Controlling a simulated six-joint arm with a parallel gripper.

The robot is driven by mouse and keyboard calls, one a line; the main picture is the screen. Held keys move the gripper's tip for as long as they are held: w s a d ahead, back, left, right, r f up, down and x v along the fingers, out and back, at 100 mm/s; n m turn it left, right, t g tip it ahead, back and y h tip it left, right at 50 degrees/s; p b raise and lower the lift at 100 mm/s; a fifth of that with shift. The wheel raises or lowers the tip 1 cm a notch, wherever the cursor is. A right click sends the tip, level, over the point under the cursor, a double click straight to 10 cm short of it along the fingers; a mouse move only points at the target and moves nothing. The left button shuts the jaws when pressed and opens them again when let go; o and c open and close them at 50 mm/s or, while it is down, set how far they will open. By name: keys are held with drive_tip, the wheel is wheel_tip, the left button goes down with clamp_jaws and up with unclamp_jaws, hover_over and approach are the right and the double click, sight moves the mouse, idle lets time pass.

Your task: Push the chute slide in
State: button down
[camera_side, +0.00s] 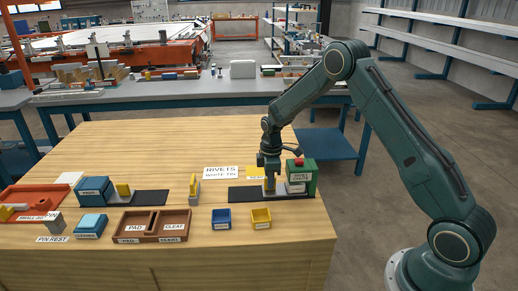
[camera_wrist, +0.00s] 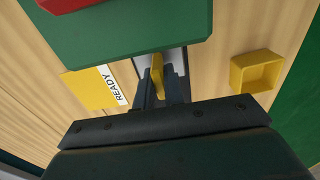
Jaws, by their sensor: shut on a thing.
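The chute is a green box (camera_side: 302,175) with a red top and a white label, standing at the right end of a dark base strip (camera_side: 240,194). In the wrist view the green box (camera_wrist: 130,30) covers the top of the picture. My gripper (camera_side: 269,186) is low at the left side of the box, above the strip. In the wrist view my gripper (camera_wrist: 161,88) is shut on a yellow tab (camera_wrist: 157,66), which appears to be the handle of the chute slide. The tab stands just outside the box's edge. The slide's body is mostly hidden by box and jaws.
A yellow bin (camera_side: 261,218) and a blue bin (camera_side: 221,219) stand in front of the strip. A yellow READY card (camera_wrist: 92,90) lies beside it. Further left are a yellow-handled piece (camera_side: 194,189), a brown tray (camera_side: 152,226) and a blue block (camera_side: 95,190).

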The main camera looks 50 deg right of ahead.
drive_tip(key=c, duration=1.7)
unclamp_jaws()
drive_tip(key=shift+s+d, duration=0.25)
drive_tip(key=shift+o, duration=1.1)
drive_tip(key=shift+a, duration=0.1)
drive_tip(key=shift+w, duration=0.1)
drive_tip(key=shift+r, duration=0.1)
wheel_tip(320, 180, up, 14)
